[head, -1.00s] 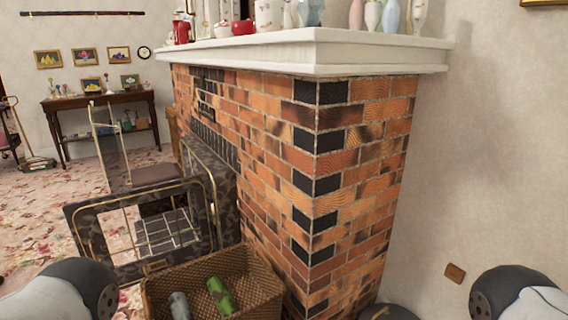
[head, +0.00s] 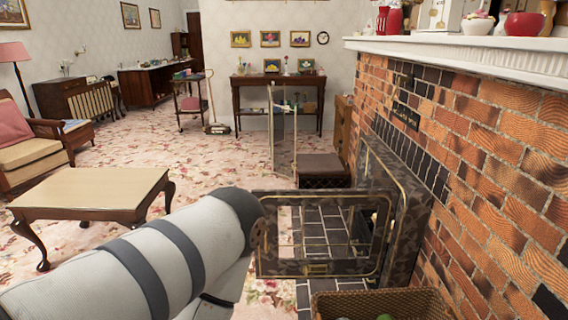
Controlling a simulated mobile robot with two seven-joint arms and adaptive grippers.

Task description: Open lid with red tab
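I cannot make out a lid with a red tab in the head view. Red containers stand on the mantel at the top right: a red canister (head: 393,20) and a round red pot (head: 524,23). My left arm comes in from the lower left and bends downward in front of the fire screen. Its gripper is out of sight. My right arm and gripper are outside the picture.
A patterned fire screen (head: 266,268) with gold trim stands beside the brick fireplace (head: 490,150). A wicker basket (head: 330,305) is at the bottom edge. A low wooden table (head: 95,187) stands left. Floral carpet (head: 215,160) is open behind.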

